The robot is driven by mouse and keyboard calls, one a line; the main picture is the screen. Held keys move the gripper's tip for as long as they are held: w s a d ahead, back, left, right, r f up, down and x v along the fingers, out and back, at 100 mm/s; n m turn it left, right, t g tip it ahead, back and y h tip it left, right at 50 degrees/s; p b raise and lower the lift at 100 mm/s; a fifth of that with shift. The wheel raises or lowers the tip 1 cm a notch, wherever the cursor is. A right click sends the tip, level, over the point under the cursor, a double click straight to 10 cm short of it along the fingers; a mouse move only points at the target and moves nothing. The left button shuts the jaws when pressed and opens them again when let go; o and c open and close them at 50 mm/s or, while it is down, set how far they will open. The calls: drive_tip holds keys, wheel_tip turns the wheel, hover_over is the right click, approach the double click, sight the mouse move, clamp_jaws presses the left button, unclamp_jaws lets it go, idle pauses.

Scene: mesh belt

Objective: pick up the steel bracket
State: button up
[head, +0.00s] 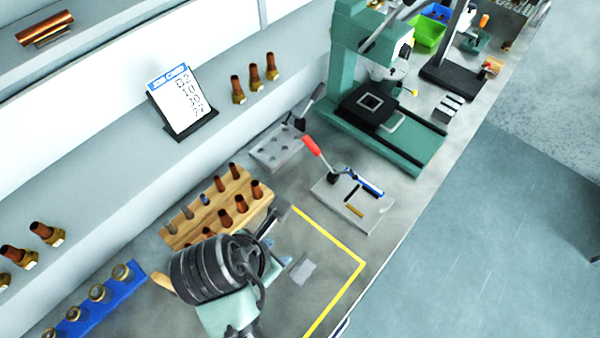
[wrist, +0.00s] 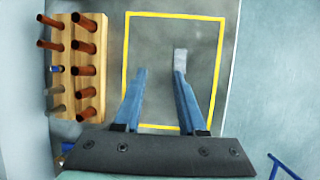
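A small flat light-grey metal piece, which looks like the steel bracket (head: 303,269), lies on the bench inside a yellow outline. It also shows in the wrist view (wrist: 181,57), just beyond the right fingertip, which may hide its near part. My gripper (wrist: 160,73) is open, with two blue fingers apart and bare bench between them. In the head view my arm hides most of the gripper, and only bits of blue finger show beside the bracket. The gap between the fingers lies left of the bracket in the wrist view. I cannot tell the fingers' height above the bench.
A wooden block (head: 178,238) with several copper-coloured pegs stands left of the yellow outline (head: 345,285). A plate with a red-handled clamp (head: 325,190) lies beyond it, then a green press (head: 425,150). A blue rack (head: 75,322) is at lower left. The outlined area is otherwise clear.

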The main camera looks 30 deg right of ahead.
drive_tip(key=s+f+g, duration=0.1)
drive_tip(key=s+f, duration=0.1)
hover_over(297, 262)
drive_tip(key=a, duration=0.2)
drive_tip(key=shift+n, duration=0.4)
drive_tip(key=f, duration=0.5)
drive_tip(key=shift+s+d+f, duration=0.1)
drive_tip(key=shift+s+d, duration=0.05)
drive_tip(key=shift+s, duration=0.1)
drive_tip(key=shift+p+x, duration=0.5)
drive_tip(key=shift+x, duration=2.55)
drive_tip(key=shift+s, duration=0.1)
clamp_jaws()
